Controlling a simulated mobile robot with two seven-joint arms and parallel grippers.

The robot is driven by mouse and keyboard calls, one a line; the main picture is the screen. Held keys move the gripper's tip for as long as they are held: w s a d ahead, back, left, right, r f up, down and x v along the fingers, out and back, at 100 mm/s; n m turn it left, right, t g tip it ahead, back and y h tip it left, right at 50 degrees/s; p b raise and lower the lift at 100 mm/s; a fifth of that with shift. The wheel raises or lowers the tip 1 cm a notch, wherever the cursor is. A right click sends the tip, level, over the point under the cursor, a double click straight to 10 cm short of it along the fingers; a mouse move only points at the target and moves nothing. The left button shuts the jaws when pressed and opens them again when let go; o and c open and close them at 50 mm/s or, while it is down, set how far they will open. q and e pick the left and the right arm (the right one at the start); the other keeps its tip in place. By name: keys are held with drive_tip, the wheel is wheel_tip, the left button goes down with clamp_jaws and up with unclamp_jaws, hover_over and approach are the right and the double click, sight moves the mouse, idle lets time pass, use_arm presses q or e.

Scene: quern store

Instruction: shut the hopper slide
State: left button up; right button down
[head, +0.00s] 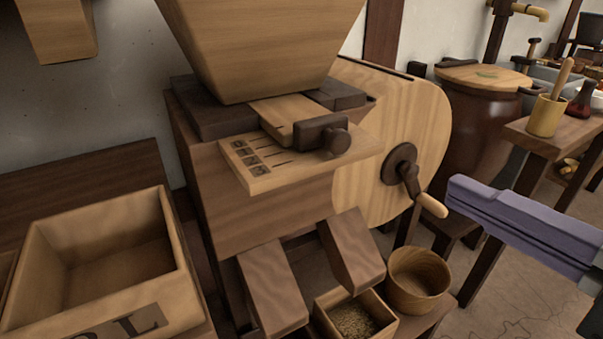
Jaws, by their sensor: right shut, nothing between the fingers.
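The wooden hopper (265,45) stands on the dark top of the mill body (245,205). Under it the hopper slide (285,112) sticks out toward me, with a dark end bar (315,129) and a round knob (337,141). A light plate (270,168) with marked lines lies below the slide. My right gripper (455,195) comes in from the right, shut and empty, with purple fingers. Its tip shows beside the crank handle, well to the right of the slide knob. I cannot tell whether it touches the handle. My left gripper is not in view.
A crank (404,165) with a wooden handle (432,206) sits on the round wheel housing (395,115). Below are two chutes, a grain box (323,318) and a round tub (418,280). An open wooden bin (170,255) stands left, a side table (585,140) right.

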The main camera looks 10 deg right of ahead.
wheel_tip(320, 180, down, 2)
drive_tip(key=m+b, duration=0.1)
drive_tip(key=b, duration=0.2)
approach(343, 143)
drive_tip(key=shift+t, duration=0.4)
drive_tip(key=x, duration=0.6)
drive_tip(key=shift+w+a+f, duration=0.25)
drive_tip(key=shift+w, duration=0.05)
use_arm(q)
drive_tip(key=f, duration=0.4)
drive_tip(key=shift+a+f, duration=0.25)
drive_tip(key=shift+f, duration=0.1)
use_arm(e)
drive_tip(key=x, duration=0.3)
drive_tip(key=shift+d+r, duration=0.1)
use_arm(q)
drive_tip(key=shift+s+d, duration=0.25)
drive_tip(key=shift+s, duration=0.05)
use_arm(e)
drive_tip(key=shift+s, duration=0.15)
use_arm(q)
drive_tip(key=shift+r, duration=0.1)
